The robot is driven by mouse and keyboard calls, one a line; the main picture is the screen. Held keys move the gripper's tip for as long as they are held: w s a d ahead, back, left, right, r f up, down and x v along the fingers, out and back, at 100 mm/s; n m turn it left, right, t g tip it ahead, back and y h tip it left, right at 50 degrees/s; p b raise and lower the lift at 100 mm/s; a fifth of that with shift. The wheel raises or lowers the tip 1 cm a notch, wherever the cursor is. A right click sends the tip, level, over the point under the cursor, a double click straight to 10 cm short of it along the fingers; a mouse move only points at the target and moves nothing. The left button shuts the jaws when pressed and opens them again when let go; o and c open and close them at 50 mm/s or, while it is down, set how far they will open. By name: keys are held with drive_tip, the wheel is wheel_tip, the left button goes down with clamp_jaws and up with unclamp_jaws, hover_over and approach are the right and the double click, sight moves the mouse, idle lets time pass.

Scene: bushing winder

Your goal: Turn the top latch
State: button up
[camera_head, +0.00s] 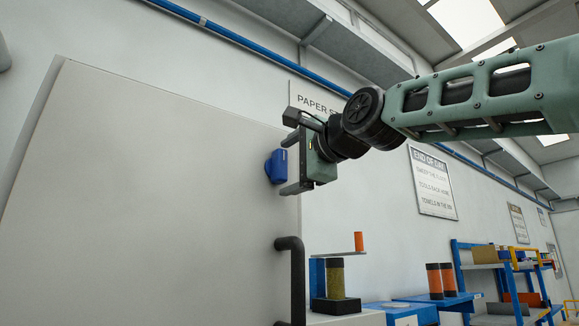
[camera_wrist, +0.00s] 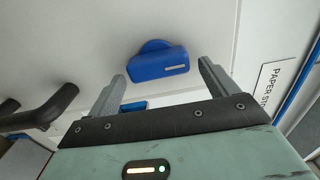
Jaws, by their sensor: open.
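The top latch (camera_head: 276,166) is a blue knob on the right edge of a large pale cabinet panel, above a dark handle. It also shows in the wrist view (camera_wrist: 158,62), ahead of the fingers and between their lines, with its grip lying roughly crosswise. My gripper (camera_head: 286,165) is open and empty, with one finger above the other in the head view. In the wrist view its fingers (camera_wrist: 162,80) spread to either side of the latch. The fingertips look close to the latch but do not visibly touch it; the exact gap cannot be told.
The dark handle (camera_head: 291,280) sticks out from the panel (camera_head: 150,170) below the latch; it shows at the left in the wrist view (camera_wrist: 40,112). Blue benches with orange and dark cylinders (camera_head: 335,280) stand at the lower right. A wall sign (camera_head: 433,185) hangs behind.

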drive_tip(key=b+v, duration=0.6)
drive_tip(key=v, duration=1.1)
